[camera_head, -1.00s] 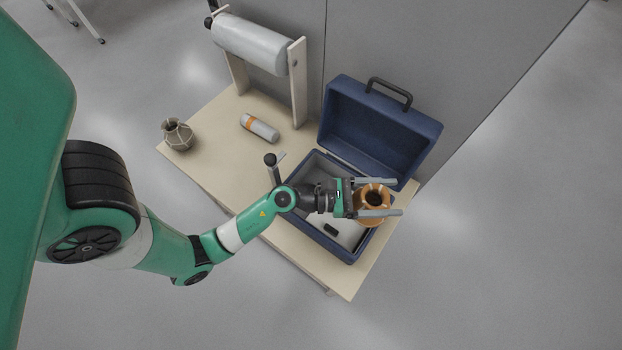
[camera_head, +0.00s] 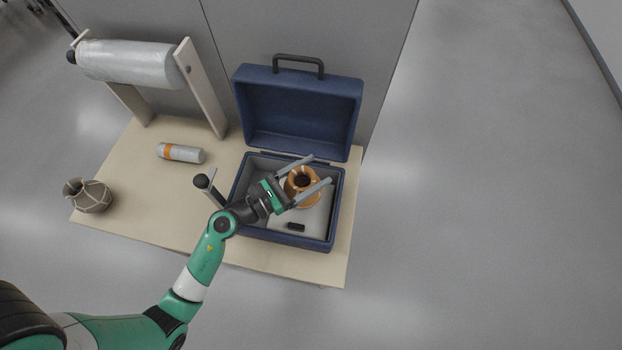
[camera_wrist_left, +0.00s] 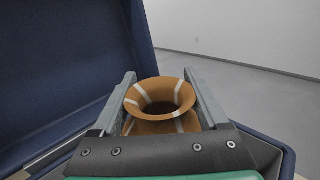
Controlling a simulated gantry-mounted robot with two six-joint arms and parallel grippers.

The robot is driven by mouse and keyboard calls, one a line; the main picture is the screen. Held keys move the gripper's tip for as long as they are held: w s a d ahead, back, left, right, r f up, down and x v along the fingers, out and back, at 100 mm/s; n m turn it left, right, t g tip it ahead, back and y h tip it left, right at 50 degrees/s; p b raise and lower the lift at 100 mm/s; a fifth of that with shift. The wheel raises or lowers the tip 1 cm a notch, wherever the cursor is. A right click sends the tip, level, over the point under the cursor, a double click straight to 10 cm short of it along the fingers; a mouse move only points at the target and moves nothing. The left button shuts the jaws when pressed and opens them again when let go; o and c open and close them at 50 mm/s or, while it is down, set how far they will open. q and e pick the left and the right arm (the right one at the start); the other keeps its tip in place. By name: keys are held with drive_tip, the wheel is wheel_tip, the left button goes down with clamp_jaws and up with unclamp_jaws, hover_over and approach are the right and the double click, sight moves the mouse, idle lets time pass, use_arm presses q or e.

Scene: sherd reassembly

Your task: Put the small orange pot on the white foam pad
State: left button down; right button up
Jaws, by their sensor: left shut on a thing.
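The small orange pot (camera_head: 302,186) with pale stripes is upright between the fingers of my left gripper (camera_head: 317,171), which is shut on it. The pot's flared mouth (camera_wrist_left: 160,97) shows between both fingers in the left wrist view. In the head view the pot is over the white foam pad (camera_head: 309,218) inside the open blue case (camera_head: 290,240). I cannot tell whether the pot's base touches the pad, as its lower part is hidden. My right gripper is not in view.
The case's lid (camera_head: 300,112) stands open at the back. A grey pot (camera_head: 88,195), a white cylinder with an orange band (camera_head: 181,153) and a roll on a wooden stand (camera_head: 130,62) are to the left on the table (camera_head: 150,225).

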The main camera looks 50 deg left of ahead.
sight(290, 191)
use_arm(q)
drive_tip(key=shift+f+b, duration=0.8)
drive_tip(key=shift+f, duration=0.75)
unclamp_jaws()
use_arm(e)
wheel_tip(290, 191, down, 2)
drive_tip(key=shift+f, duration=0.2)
use_arm(q)
drive_tip(key=shift+r, duration=0.2)
drive_tip(key=s, duration=0.4)
drive_tip(key=s+a+p, duration=0.1)
drive_tip(key=s, duration=0.3)
drive_tip(key=s+a, duration=0.1)
drive_tip(key=s, duration=0.3)
drive_tip(key=shift+a, duration=0.1)
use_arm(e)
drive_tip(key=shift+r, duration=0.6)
